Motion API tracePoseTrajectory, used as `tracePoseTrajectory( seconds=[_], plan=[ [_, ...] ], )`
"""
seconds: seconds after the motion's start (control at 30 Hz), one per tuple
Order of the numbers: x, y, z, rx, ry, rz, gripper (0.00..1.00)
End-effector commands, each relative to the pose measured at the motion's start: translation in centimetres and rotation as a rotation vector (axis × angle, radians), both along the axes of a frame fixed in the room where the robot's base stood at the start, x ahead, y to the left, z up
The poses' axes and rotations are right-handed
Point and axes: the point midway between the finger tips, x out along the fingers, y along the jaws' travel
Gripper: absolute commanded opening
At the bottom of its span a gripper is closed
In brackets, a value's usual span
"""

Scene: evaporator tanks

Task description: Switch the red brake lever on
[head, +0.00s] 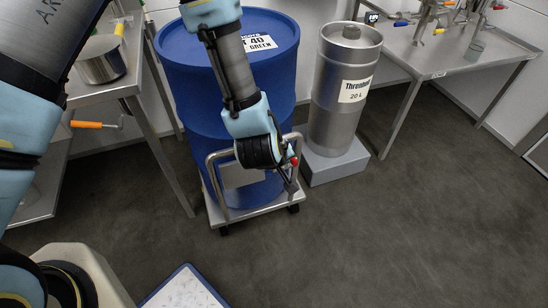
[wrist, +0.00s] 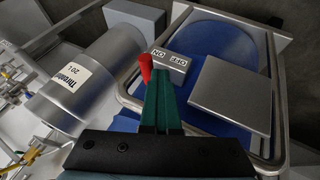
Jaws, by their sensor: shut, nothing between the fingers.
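The red brake lever (wrist: 146,68) stands at the left end of a small grey box with ON and OFF labels (wrist: 170,65) in the wrist view. It is on the side of the ON label. In the head view its red tip (head: 294,160) shows beside my wrist. My gripper (wrist: 161,74) is shut and empty, its green fingers close together. The fingertips are just right of the lever and in front of the box; I cannot tell whether they touch the lever. In the head view my gripper (head: 291,185) is at the front right of the drum trolley (head: 241,211).
The blue drum (head: 185,75) stands on the trolley, inside its metal rail. A steel keg (head: 330,115) on a grey block (head: 335,162) is close to the right. Steel tables (head: 150,130) flank both sides.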

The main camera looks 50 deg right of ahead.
Motion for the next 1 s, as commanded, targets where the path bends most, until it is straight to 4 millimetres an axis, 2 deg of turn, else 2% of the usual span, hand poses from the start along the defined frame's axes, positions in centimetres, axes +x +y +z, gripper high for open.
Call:
tracePoseTrajectory(
  seconds=[0.1, 0.4, 1.0],
  plan=[
    [-0.8, -0.7, 0.2, -0.002, 0.0, 0.099, 0.0],
    [-1.4, -1.8, 0.2, -0.002, 0.001, 0.299, 0.0],
    [-1.9, -2.5, 0.0, -0.001, 0.001, 0.289, 0.0]
  ],
)
